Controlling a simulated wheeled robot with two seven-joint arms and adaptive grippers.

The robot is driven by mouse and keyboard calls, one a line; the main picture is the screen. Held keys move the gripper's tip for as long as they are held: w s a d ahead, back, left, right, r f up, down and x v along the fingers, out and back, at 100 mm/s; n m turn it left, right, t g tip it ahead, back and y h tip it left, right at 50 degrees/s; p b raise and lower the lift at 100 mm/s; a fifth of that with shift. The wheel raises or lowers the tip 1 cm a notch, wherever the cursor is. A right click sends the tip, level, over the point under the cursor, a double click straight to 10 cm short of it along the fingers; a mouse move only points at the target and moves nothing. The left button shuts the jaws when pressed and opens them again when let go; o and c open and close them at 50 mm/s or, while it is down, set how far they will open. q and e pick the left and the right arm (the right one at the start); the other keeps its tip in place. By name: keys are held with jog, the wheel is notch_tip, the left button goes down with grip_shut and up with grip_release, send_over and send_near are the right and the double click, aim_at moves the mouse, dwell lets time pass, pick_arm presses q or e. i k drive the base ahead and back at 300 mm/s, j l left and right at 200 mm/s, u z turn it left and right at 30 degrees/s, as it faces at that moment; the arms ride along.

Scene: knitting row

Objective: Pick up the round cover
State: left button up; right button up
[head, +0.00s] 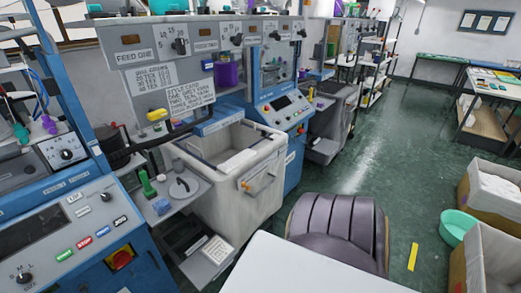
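A small round, pale grey disc with a dark handle-like bar across it (184,188) lies on the grey side shelf (165,208) between the blue machine and the white bin. It looks like the round cover, though it is small in the picture. A green upright object (147,184) and a small blue-grey block (161,206) are beside it on the shelf. Neither of my grippers shows in the head view.
A white bin (235,195) stands right of the shelf. A blue control panel (65,235) is at the left. A ribbed purple-grey rounded object (337,225) stands in front. Boxes (490,185) and a turquoise basin (457,227) are at right. Green floor (400,150) is open beyond.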

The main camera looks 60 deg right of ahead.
aim_at(181, 190)
jog(key=z, duration=1.3)
